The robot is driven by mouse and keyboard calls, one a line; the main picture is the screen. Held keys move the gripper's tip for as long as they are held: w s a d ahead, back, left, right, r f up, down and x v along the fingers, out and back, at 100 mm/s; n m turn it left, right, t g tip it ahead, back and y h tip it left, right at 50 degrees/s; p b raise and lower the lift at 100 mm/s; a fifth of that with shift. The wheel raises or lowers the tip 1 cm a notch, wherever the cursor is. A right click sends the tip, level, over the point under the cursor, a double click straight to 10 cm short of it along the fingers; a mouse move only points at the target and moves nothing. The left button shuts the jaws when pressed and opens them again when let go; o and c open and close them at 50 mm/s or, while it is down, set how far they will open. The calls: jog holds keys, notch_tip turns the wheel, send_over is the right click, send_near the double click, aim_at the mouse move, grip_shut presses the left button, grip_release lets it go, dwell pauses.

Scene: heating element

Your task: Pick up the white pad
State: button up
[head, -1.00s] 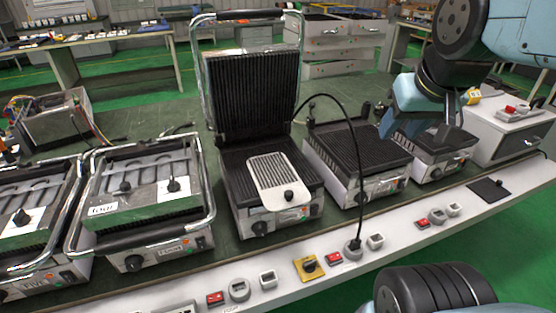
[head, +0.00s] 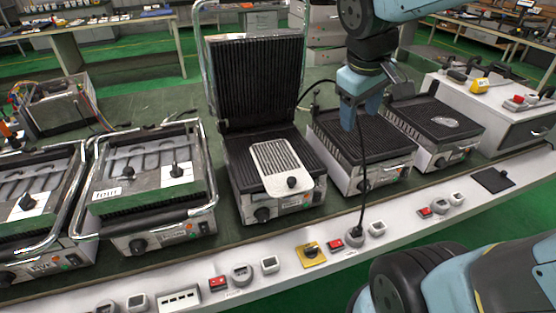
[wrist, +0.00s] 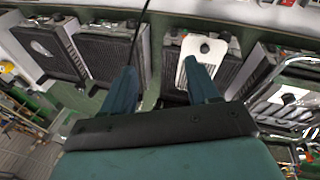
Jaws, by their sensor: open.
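The white pad (head: 279,167) is a flat slotted plate with a dark round knob on its front end. It lies on the lower ribbed plate of the open grill (head: 233,160) in the middle of the bench. In the wrist view the white pad (wrist: 203,62) shows above and partly behind the right finger. My gripper (head: 360,112) is open and empty. It hangs above the ribbed grill to the right of the pad, well apart from the pad. Its two fingers also show in the wrist view (wrist: 163,88).
A black cable (head: 362,170) runs up from the front panel close to my gripper. The open grill's raised lid (head: 254,85) stands behind the pad. Closed grills (head: 150,190) stand to the left. A white control box (head: 490,105) stands at the right.

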jog(key=w+a+f+n+g+h, duration=0.1)
jog(key=w+a+f+n+h, duration=0.2)
jog(key=w+a+f+n, duration=0.45)
jog(key=n+h, duration=0.2)
jog(key=n, duration=0.6)
send_near(291, 179)
jog(key=x, duration=0.9)
grip_shut()
